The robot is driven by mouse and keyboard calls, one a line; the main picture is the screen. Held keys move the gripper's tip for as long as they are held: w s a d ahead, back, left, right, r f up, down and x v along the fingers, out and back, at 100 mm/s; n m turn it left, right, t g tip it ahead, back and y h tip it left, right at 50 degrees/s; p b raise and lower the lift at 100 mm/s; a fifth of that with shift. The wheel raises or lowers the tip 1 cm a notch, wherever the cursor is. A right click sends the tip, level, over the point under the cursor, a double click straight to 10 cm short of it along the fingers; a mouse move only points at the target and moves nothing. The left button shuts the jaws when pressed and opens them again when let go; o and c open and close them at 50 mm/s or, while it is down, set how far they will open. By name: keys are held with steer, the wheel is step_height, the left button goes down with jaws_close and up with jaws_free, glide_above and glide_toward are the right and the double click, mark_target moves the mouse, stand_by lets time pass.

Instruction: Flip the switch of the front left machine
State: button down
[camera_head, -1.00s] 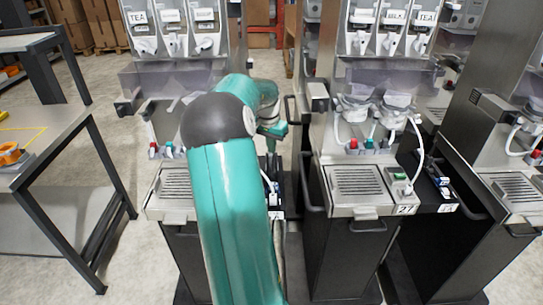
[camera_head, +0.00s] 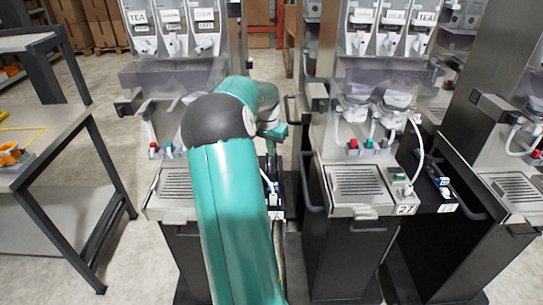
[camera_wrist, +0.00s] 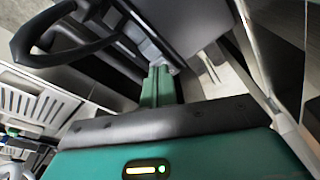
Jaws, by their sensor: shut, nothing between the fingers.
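A second machine (camera_head: 350,230) stands close on the right, with a narrow gap between. A black loop handle (camera_wrist: 60,35) is at the upper left of the wrist view, near my gripper. A metal table (camera_head: 50,140) stands at the left, with free floor between it and the machine.

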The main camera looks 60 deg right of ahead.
steer(key=shift+f, duration=0.4)
steer(key=shift+r, duration=3.55)
